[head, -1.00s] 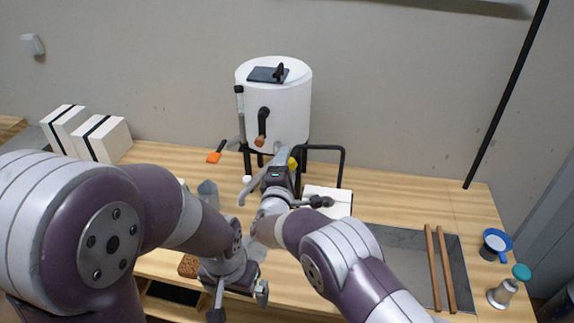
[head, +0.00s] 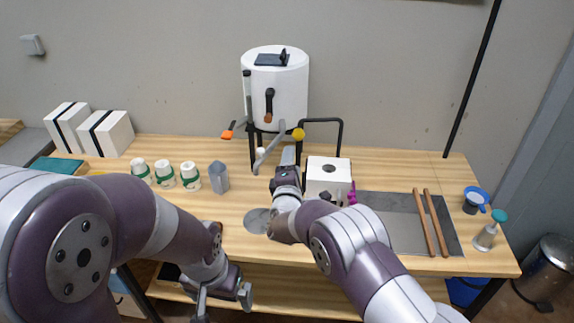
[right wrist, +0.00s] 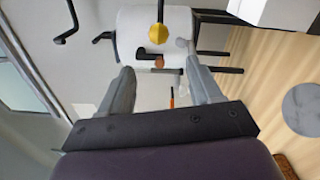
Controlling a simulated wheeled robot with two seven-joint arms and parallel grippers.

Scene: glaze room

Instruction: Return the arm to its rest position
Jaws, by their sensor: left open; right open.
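My right gripper (head: 277,157) is open with its fingers pointing toward the white tank (head: 287,95). In the right wrist view, its two grey fingers (right wrist: 162,92) stand wide apart with nothing held between them; the tank's fittings show beyond. My left gripper (head: 223,296) is open and low at the table's front edge, pointing down, with nothing seen in it. The left arm covers the front left of the table.
Several white jars with green bands (head: 165,174) and a grey prism (head: 219,177) stand left of centre. A white box with a hole (head: 328,176) stands just right of my right gripper. A bin (head: 549,266) stands on the floor.

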